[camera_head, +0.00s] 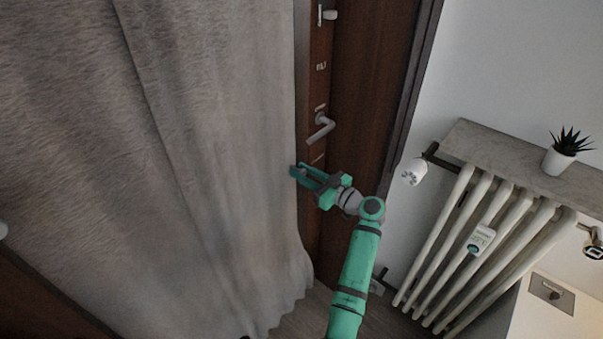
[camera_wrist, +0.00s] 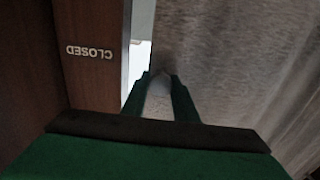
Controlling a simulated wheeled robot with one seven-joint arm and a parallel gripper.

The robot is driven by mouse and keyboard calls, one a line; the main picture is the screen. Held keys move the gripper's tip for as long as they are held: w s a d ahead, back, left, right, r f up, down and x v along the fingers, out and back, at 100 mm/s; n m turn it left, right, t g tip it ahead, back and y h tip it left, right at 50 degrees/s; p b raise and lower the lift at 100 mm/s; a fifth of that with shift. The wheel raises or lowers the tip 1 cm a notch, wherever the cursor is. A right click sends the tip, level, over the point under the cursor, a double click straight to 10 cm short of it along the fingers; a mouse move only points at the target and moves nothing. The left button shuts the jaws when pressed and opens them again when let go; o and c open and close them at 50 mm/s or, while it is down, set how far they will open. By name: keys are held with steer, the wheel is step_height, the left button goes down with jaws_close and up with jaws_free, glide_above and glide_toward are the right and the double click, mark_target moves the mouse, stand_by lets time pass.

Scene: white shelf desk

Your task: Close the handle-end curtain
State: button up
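The grey curtain (camera_head: 215,120) hangs over most of the door on the left in the head view, and its right edge is beside the door handle (camera_head: 320,128). It fills the right of the wrist view (camera_wrist: 235,60). My gripper (camera_head: 297,172) is at the curtain's right edge, below the handle. In the wrist view its two green fingers (camera_wrist: 160,78) are apart, with the curtain's edge close to the tips. I cannot tell whether any cloth lies between them.
The brown door (camera_head: 355,90) with its dark frame stands behind. A white radiator (camera_head: 485,245) under a grey shelf (camera_head: 500,160) with a potted plant (camera_head: 561,157) is to the right. The door's "CLOSED" lettering (camera_wrist: 90,52) shows in the wrist view.

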steer(key=o, duration=0.4)
steer(key=shift+w+a, duration=0.1)
steer(key=shift+a, duration=0.2)
steer(key=shift+d, duration=0.35)
steer(key=v, duration=1)
steer(key=shift+s, duration=0.4)
steer(key=shift+a, duration=0.1)
